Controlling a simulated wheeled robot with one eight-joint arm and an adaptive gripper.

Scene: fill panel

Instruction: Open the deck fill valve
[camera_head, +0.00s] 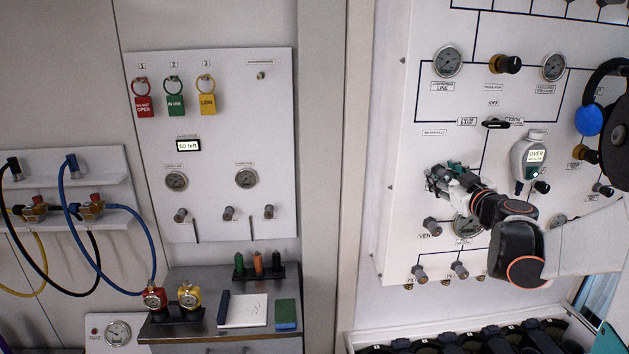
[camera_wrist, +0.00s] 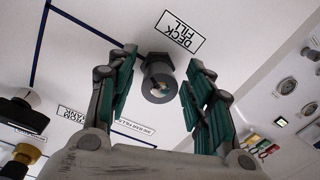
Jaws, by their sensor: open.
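The deck fill valve (camera_wrist: 158,80) is a dark grey round knob on the white panel, beside an upside-down DECK FILL label (camera_wrist: 180,32) in the wrist view. My gripper (camera_wrist: 156,88) is open, with its green-padded fingers on either side of the knob. A gap shows between the knob and each finger; I cannot tell how deep the fingertips reach along it.
The right panel (camera_head: 420,110) carries gauges, a black selector (camera_head: 495,124) and a hanging grey meter (camera_head: 531,158) close to my wrist. A similar knob (camera_head: 432,227) is just below my gripper. A black knob (camera_wrist: 22,112) shows at left in the wrist view.

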